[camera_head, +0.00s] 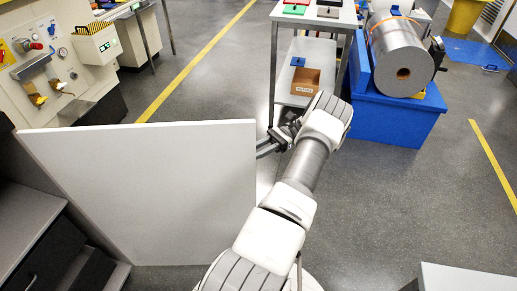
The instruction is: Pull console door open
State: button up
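The console door (145,190) is a plain white panel that stands swung out from the dark console (35,225) at the lower left. Its broad face fills much of the left half of the head view. My gripper (262,149) is at the door's free right edge, near the upper part of that edge. Its dark fingers point left toward the edge, and their tips are close to it or partly behind it. I cannot tell whether they touch the door or hold anything. No handle shows on the visible face.
A control panel (45,60) with knobs stands at the upper left. A white shelf table (340,18) with a cardboard bin (305,81) is beyond my gripper. A blue crate (395,118) bears a large grey roll (400,60).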

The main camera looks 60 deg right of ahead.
jog(key=shift+v, duration=0.9)
jog(key=shift+s+d, duration=0.1)
jog(key=shift+r, duration=0.1)
